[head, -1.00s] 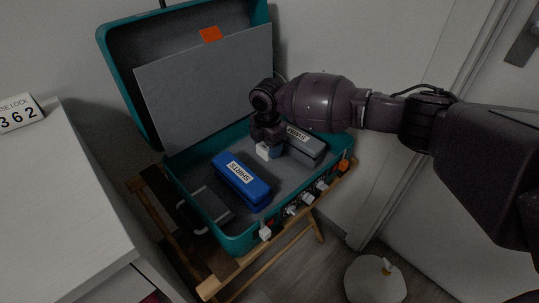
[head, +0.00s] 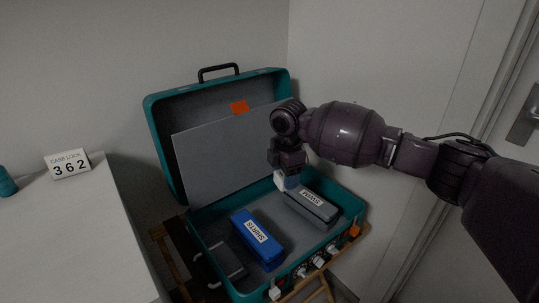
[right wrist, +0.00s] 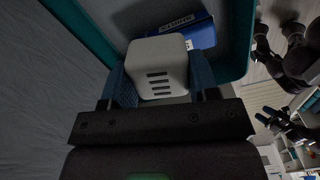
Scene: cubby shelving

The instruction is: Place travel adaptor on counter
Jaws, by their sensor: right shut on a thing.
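The travel adaptor, a white block with dark slots (right wrist: 160,68), sits between the blue fingers of my right gripper (right wrist: 162,78) in the right wrist view. In the head view, my right gripper (head: 287,181) points down with the white adaptor (head: 280,181) at its tips, over the open teal suitcase (head: 218,262), near the grey box's left end. The fingers partly hide the adaptor. The counter (head: 92,240) is the pale top at the left. What looks like my left gripper (right wrist: 275,122) shows small and dark at the right of the wrist view; its opening is unclear.
A blue SHIRTS box (head: 258,239), a labelled grey box (head: 312,206) and a dark flat item (head: 228,262) lie in the case. Its raised lid (head: 157,130) stands behind. The CASE LOCK 362 sign (head: 68,164) and a teal object (head: 6,183) are on the counter, whose middle is clear.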

